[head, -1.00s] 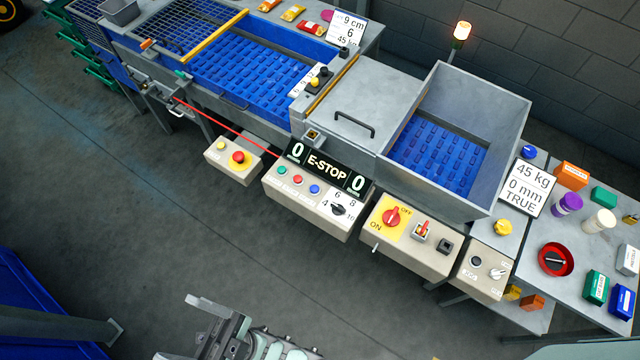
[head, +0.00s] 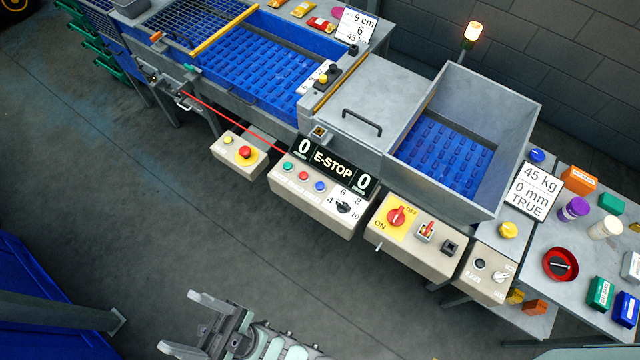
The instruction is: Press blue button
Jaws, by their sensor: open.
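The blue button (head: 320,186) is the rightmost of three small buttons on the front control box (head: 310,206), beside the red button (head: 304,175) and the green button (head: 288,166). A black dial marked with numbers is to its right. Above it, a black display (head: 332,163) reads "E-STOP" with a 0 at each side. My gripper (head: 183,323) is at the bottom of the view, low and left of the control box. Its two fingers are spread apart with nothing between them. It is well apart from the blue button.
A box with a red emergency button (head: 245,152) stands left of the control box. A box with a red ON/OFF switch (head: 396,217) stands to its right. A red cord (head: 235,121) runs along the machine's front. The floor (head: 180,220) between my gripper and the boxes is clear.

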